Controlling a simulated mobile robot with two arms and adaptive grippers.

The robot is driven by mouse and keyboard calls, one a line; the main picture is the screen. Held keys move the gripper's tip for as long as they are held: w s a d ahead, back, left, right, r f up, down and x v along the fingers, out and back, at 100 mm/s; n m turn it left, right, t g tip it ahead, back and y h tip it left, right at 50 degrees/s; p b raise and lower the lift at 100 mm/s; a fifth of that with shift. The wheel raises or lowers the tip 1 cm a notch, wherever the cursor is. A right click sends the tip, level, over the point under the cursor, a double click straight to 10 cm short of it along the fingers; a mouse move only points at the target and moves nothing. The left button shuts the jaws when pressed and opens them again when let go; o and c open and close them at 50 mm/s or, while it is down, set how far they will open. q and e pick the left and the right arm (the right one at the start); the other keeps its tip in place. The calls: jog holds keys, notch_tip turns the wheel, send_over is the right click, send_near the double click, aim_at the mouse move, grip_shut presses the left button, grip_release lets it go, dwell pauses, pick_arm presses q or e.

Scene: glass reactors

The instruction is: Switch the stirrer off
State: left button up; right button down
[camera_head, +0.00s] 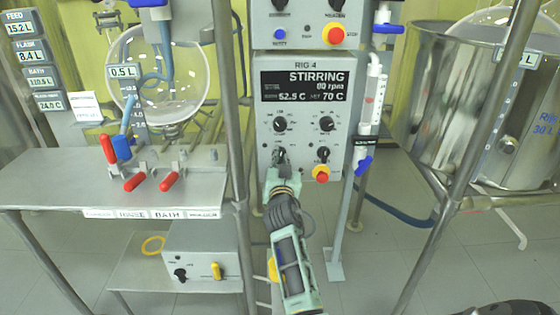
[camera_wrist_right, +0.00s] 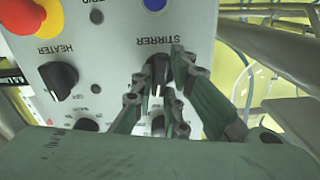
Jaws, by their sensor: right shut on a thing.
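The grey control box marked RIG 4 (camera_head: 300,105) carries a dark display (camera_head: 304,86) that reads STIRRING, with an rpm figure too small to be sure of, and 70 C as the set value. The black stirrer knob (camera_wrist_right: 158,70) sits by the upside-down STIRRER label in the right wrist view. In the head view the knob (camera_head: 279,154) is partly covered by my right gripper (camera_head: 278,166). In the wrist view the fingers of my right gripper (camera_wrist_right: 160,92) are closed around this knob, one on each side. My left gripper is not in view.
The heater knob (camera_head: 322,154) and a red button on yellow (camera_head: 321,173) are just right of the gripper. Metal posts stand on both sides of the box. A bench with red-handled valves (camera_head: 168,181) is at left, a large steel vessel (camera_head: 450,100) at right.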

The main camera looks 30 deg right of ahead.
aim_at(280, 128)
jog(key=shift+n, duration=0.8)
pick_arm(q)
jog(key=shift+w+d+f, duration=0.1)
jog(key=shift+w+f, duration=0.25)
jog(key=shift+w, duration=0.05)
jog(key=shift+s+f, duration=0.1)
pick_arm(e)
jog(key=shift+n, duration=0.4)
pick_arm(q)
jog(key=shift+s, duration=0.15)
pick_arm(e)
jog(key=c, duration=1.7)
grip_release()
jog(key=shift+c, duration=0.2)
notch_tip(280, 128, up, 10)
jog(key=shift+f, duration=0.1)
